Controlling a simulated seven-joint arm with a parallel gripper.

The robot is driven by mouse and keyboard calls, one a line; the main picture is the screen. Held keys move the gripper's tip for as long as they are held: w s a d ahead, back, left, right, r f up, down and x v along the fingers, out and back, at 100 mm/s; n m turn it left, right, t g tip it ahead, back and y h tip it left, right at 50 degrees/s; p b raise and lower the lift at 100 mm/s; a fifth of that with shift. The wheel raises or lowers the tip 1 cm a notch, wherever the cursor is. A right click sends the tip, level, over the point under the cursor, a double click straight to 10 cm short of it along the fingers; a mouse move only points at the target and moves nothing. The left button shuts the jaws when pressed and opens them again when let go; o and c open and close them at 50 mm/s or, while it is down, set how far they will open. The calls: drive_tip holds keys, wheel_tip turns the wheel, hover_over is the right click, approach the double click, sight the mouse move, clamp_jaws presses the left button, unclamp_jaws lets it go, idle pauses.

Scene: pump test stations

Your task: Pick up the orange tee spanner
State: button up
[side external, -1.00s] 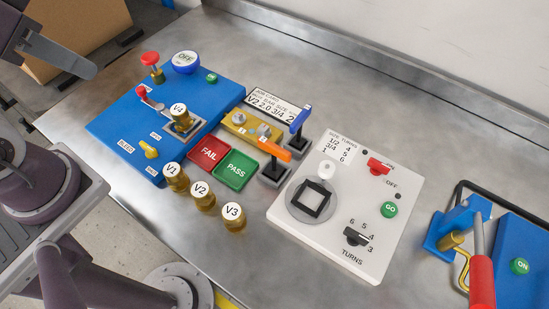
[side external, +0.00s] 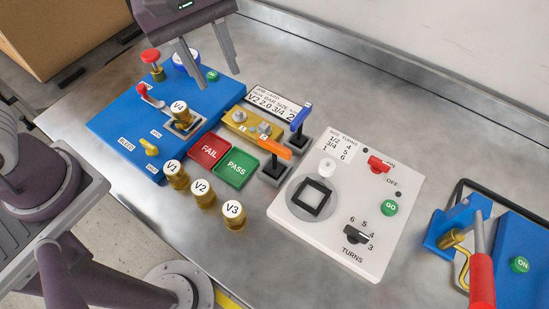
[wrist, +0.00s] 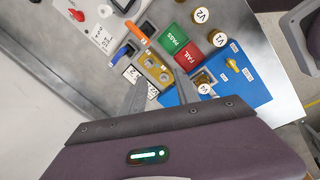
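The orange tee spanner (side external: 274,148) stands upright in a dark holder, with its orange bar handle on top, just right of the green PASS tray. It also shows in the wrist view (wrist: 139,34), beyond my fingertips. A blue tee spanner (side external: 300,117) stands in a similar holder behind it, and shows in the wrist view (wrist: 123,52). My gripper (side external: 208,58) is open and empty, above the back of the blue panel, to the left of and higher than the orange spanner. Its two fingers show spread apart in the wrist view (wrist: 160,88).
The blue panel (side external: 118,125) carries a red button, a red lever and valve V4. Valves V1, V2 and V3 (side external: 234,216) stand in front of the red FAIL tray (side external: 209,150). A white turns station (side external: 345,250) is right of the spanners. The bench behind them is clear.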

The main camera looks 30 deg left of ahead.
sight(275, 166)
drive_tip(key=d+f+n, duration=0.2)
drive_tip(key=f, duration=0.1)
drive_tip(key=w+d+f+n+g, duration=0.1)
drive_tip(key=d+f+n, duration=0.1)
drive_tip(key=d+f, duration=0.1)
drive_tip(key=w+d+f+n, duration=0.1)
drive_tip(key=d+f, duration=0.2)
drive_tip(key=f, duration=0.1)
drive_tip(key=shift+d+f+n+g+y, duration=0.2)
drive_tip(key=shift+n+g+y, duration=0.1)
drive_tip(key=shift+n+y, duration=0.1)
drive_tip(key=shift+n, duration=0.3)
drive_tip(key=f, duration=0.5)
drive_tip(key=d+f, duration=0.1)
drive_tip(key=f, duration=0.2)
clamp_jaws()
